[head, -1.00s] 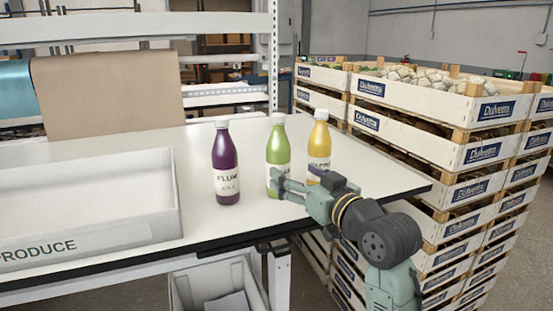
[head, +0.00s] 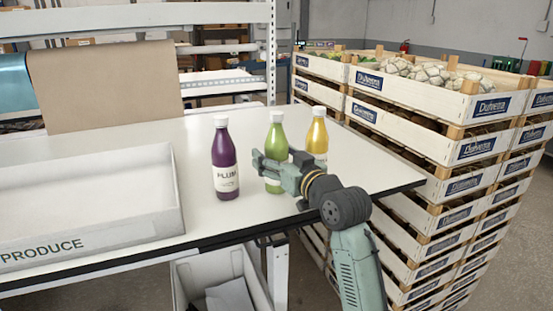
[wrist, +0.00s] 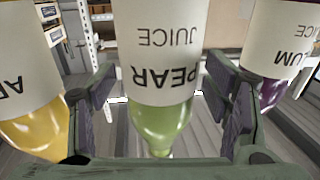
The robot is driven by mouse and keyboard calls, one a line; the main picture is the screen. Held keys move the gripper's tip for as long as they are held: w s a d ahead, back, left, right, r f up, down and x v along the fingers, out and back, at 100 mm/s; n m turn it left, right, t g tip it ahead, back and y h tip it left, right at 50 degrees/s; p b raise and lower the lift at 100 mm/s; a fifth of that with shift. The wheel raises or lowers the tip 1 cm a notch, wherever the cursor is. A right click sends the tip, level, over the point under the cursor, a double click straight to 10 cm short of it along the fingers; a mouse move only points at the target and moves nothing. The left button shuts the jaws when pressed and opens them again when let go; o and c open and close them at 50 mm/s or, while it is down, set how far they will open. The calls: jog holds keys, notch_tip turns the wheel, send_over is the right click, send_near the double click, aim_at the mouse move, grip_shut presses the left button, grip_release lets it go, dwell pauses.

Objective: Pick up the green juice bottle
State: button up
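The green juice bottle (head: 277,148) stands upright on the white table, between a purple plum bottle (head: 225,165) and a yellow bottle (head: 317,135). My gripper (head: 272,170) is in front of the green bottle and hides part of its middle. In the wrist view the green bottle (wrist: 160,125), with a pear juice label, lies between the two spread fingers of my gripper (wrist: 170,105). Gaps show on both sides of the bottle. The yellow bottle (wrist: 38,132) and the plum bottle (wrist: 272,92) show outside the fingers.
A white produce tray (head: 90,245) sits on the table (head: 300,205) at the left. Stacked wooden crates (head: 440,105) stand close to the table's right end. A white bin (head: 215,275) is below the table's front edge.

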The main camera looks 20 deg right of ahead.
jog(key=c, duration=1.5)
jog(key=shift+c, duration=0.4)
jog(key=shift+r, duration=0.15)
